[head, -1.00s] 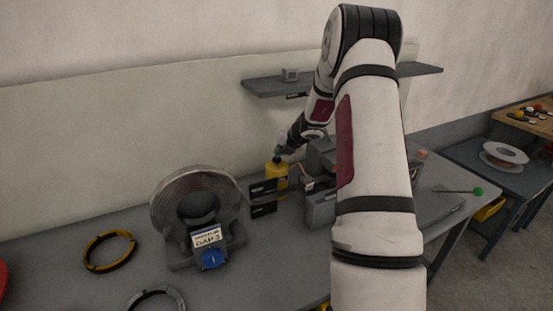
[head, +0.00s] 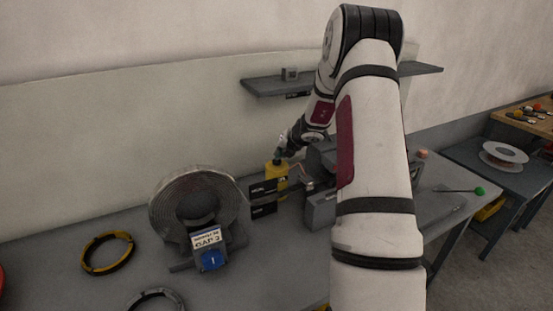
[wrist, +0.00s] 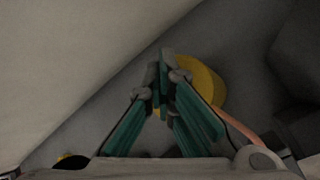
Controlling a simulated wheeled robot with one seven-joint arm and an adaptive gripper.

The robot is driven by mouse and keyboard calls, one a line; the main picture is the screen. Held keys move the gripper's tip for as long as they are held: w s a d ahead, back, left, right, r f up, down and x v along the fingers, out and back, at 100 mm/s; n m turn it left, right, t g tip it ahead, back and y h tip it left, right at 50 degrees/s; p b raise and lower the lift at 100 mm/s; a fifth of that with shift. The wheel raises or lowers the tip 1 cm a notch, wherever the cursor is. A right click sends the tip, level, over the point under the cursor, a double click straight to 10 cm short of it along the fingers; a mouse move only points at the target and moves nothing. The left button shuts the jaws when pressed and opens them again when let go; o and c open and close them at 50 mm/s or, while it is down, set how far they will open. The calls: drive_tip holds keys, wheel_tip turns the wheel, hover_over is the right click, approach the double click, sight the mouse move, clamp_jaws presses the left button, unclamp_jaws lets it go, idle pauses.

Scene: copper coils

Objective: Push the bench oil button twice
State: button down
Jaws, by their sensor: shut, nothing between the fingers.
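A yellow container with a dark top (head: 277,176) stands on the bench behind two small black labelled plates; it looks like the bench oil. My gripper (head: 280,143) is just above its top, with a small gap that is hard to judge. In the wrist view the gripper's teal fingers (wrist: 164,70) are shut and empty. The yellow container (wrist: 207,84) shows beneath and to the right of the fingertips. Its button is hidden behind the fingers there.
A large metal coil (head: 165,205) on a stand with a blue-knobbed label is left of the container. A yellow-black ring (head: 107,252) lies on the bench. Grey equipment (head: 320,208) stands close right of the container. A shelf (head: 265,88) hangs on the wall above.

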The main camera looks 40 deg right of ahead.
idle(0.3)
drive_tip(key=shift+r+p, duration=1.1)
drive_tip(key=shift+r, duration=0.15)
drive_tip(key=shift+r, duration=0.1)
wheel_tip(320, 180, up, 2)
drive_tip(key=shift+r+p, duration=0.1)
drive_tip(key=shift+p, duration=0.4)
drive_tip(key=shift+r, duration=1.35)
drive_tip(key=shift+r, duration=1.9)
drive_tip(key=shift+f, duration=0.1)
